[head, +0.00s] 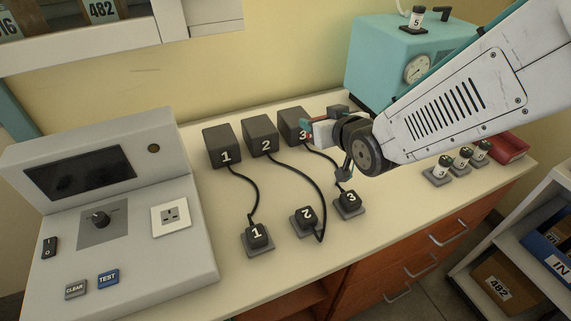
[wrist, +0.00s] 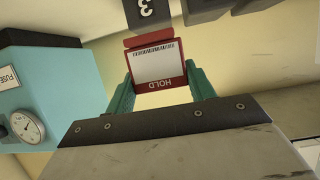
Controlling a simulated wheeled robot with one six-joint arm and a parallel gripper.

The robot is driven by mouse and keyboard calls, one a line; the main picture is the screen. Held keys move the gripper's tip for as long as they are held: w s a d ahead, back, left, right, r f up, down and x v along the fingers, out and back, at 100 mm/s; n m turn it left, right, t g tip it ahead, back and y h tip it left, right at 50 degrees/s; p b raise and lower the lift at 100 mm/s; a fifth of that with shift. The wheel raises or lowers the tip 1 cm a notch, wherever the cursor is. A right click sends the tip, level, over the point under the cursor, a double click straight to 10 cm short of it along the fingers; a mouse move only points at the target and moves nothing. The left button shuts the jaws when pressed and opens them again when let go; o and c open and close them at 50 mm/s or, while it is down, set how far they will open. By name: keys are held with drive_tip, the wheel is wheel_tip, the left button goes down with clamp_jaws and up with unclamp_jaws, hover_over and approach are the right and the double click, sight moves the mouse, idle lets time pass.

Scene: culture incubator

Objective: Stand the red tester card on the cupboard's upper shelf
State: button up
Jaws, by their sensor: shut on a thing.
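The red tester card (wrist: 156,92) has a white label with a barcode and the word HOLD, which reads upside down in the wrist view. My gripper (wrist: 160,76) is shut on it, with a teal finger at each side edge. In the head view my gripper (head: 314,130) is above the bench, in front of the black block marked 3 (head: 291,125); the card shows only small there. A white wall unit (head: 125,43) at the upper left holds labelled boxes. A white shelf unit (head: 500,240) stands at the lower right. I cannot tell which is the cupboard.
The bench (head: 285,270) carries a grey test console (head: 110,200), black blocks with cables to numbered plugs, and a teal machine with a gauge (head: 405,50). Several small numbered bottles and a red item (head: 508,146) are at the bench's right. Boxes fill part of the right shelves.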

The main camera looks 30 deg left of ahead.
drive_tip(key=f, duration=0.5)
drive_tip(key=shift+s+a+f, duration=0.2)
drive_tip(key=shift+s+a, duration=0.05)
drive_tip(key=shift+s, duration=0.1)
drive_tip(key=shift+f, duration=2.3)
drive_tip(key=shift+f, duration=0.1)
drive_tip(key=o, duration=1)
drive_tip(key=shift+f, duration=0.1)
